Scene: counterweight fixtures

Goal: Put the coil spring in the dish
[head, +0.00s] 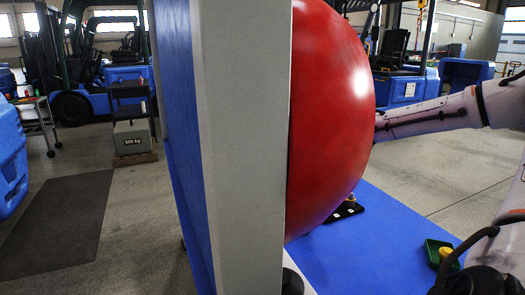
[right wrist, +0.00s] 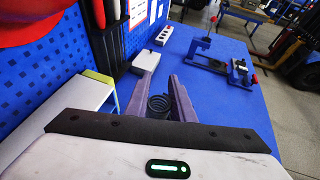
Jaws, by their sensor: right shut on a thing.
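In the right wrist view my right gripper (right wrist: 159,90) has its two grey-purple fingers shut on the dark coil spring (right wrist: 158,107), which sits between them over the blue tabletop. In the head view the right arm comes in from the right and passes behind a large red dome, so that gripper and the spring are hidden there. I cannot make out a dish for certain. A small dark green tray (head: 431,261) with a yellow thing in it lies on the blue surface at the lower right of the head view. My left gripper is not in view.
The red dome (head: 330,110) on a tall grey panel (head: 240,150) blocks much of the head view.

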